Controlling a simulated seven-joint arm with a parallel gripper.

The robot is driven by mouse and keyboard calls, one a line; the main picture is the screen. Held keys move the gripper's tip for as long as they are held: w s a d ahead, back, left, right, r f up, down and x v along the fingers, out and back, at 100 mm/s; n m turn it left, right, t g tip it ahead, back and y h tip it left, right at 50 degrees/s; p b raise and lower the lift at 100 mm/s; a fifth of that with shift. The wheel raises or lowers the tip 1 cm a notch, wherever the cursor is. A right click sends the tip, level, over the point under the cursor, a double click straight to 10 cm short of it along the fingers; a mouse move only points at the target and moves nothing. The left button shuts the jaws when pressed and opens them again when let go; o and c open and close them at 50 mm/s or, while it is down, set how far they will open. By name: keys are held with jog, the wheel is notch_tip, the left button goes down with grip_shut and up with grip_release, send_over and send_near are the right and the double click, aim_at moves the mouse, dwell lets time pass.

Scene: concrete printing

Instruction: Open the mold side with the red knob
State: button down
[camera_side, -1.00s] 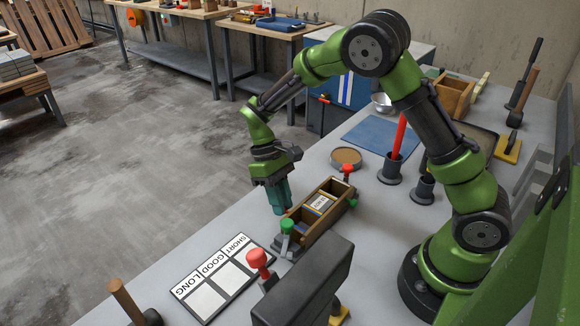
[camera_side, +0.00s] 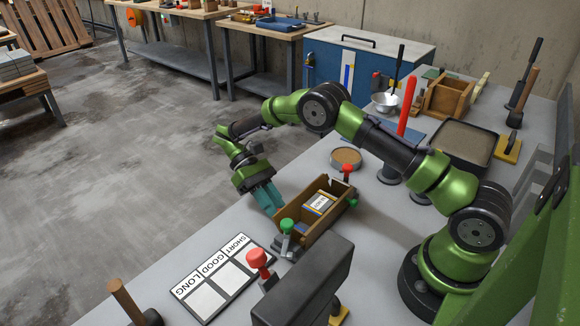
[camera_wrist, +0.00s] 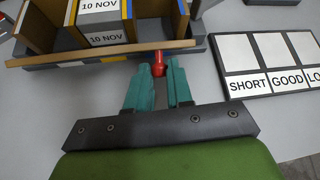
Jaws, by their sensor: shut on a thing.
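The wooden mold (camera_side: 328,222) sits on the bench in the side view, with a block (camera_side: 318,203) inside. My gripper (camera_side: 275,209) is low at its left long side, fingers slanted down to the right. In the wrist view, the teal fingers of my gripper (camera_wrist: 158,85) are closed around the red knob (camera_wrist: 159,58), which projects from the mold side (camera_wrist: 105,55). The fingers hide the knob in the side view. How far the side is tilted I cannot tell.
A SHORT/GOOD/LONG board (camera_side: 213,277) lies at the front, beside a larger red-handled tool (camera_side: 258,259). A round tan dish (camera_side: 346,157) is behind. Bench left of the mold is narrow.

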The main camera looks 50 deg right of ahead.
jog(key=shift+w+f+g, duration=0.15)
jog(key=shift+f+g, duration=0.15)
jog(key=shift+g, duration=0.3)
dwell(0.3)
jog(key=c, duration=1)
grip_release()
jog(key=shift+r, duration=0.15)
